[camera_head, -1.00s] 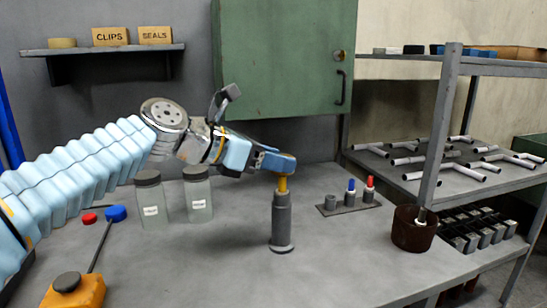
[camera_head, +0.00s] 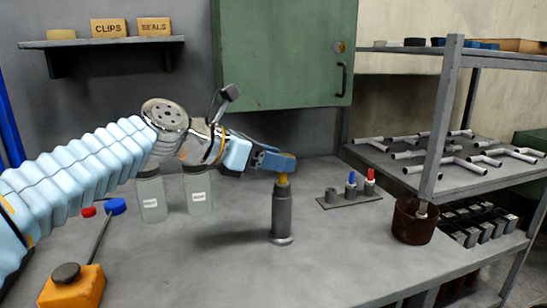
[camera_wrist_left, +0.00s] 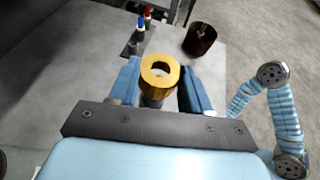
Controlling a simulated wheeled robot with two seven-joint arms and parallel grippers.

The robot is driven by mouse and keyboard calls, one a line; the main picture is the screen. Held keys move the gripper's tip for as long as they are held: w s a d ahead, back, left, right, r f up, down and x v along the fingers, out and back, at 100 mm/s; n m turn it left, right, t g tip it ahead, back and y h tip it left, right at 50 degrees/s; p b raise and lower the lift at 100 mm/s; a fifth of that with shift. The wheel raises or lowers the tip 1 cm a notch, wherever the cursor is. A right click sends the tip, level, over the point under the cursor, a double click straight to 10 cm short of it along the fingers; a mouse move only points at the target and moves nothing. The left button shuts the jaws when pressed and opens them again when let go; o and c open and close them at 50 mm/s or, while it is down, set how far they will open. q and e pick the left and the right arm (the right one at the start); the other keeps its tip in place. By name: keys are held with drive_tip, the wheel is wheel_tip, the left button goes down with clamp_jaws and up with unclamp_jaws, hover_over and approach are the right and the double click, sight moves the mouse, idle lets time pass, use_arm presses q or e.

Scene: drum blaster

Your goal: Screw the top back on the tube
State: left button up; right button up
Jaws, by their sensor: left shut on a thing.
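The grey tube (camera_head: 282,212) stands upright on the bench on a round foot in the head view. The yellow top (camera_head: 283,179) is at the tube's upper end. My left gripper (camera_head: 277,161) is shut on it from above and the left. In the left wrist view the top (camera_wrist_left: 159,73) shows as a gold ring with a hole, between the two blue fingers of the left gripper (camera_wrist_left: 157,80). The tube (camera_wrist_left: 152,102) is mostly hidden below it there. Whether the top is seated in the tube cannot be told. My right gripper is not in view.
A small rack (camera_head: 348,197) with red and blue capped pieces stands right of the tube. A brown pot (camera_head: 413,222) is further right, by the shelf post (camera_head: 443,120). Two jars (camera_head: 199,193) and an orange box (camera_head: 72,288) are on the left. The front bench is clear.

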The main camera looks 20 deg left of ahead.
sight(274, 196)
use_arm(q)
drive_tip(key=shift+f, duration=0.15)
drive_tip(key=shift+f+b, duration=0.65)
drive_tip(key=shift+f, duration=0.2)
drive_tip(key=shift+f, duration=0.15)
drive_tip(key=shift+f+b, duration=0.3)
drive_tip(key=shift+f, duration=0.3)
drive_tip(key=shift+f, duration=0.35)
idle(0.5)
idle(0.6)
drive_tip(key=o, duration=1.1)
